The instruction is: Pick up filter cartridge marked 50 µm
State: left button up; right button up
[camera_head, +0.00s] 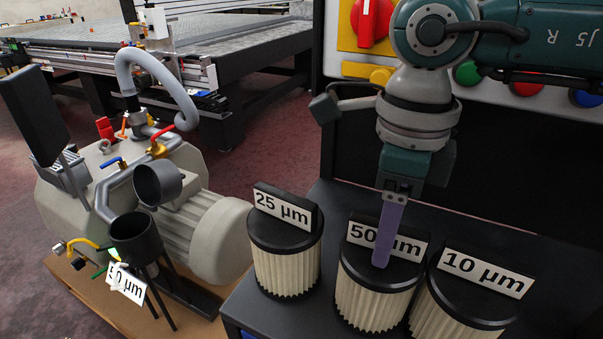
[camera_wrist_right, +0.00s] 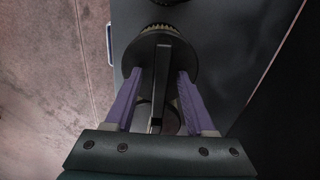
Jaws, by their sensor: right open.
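The filter cartridge marked 50 µm (camera_head: 372,297) stands upright on the dark bench, with a black cap, pale pleated sides and an upright plate with a white label. My right gripper (camera_head: 382,262) is directly over it, pointing down; a purple finger hides part of the label. In the right wrist view, the purple fingers of my right gripper (camera_wrist_right: 159,76) are apart, one on each side of the thin upright plate on the black cap (camera_wrist_right: 182,50). I cannot tell whether they touch it. My left gripper is out of view.
The 25 µm cartridge (camera_head: 285,265) stands close on the left and the 10 µm cartridge (camera_head: 455,315) close on the right. A grey vacuum pump (camera_head: 180,220) with a black funnel (camera_head: 136,238) is at left. A panel with coloured buttons (camera_head: 467,73) stands behind.

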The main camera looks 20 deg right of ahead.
jog(key=shift+f, duration=0.1)
dwell(0.3)
grip_shut()
dwell(1.3)
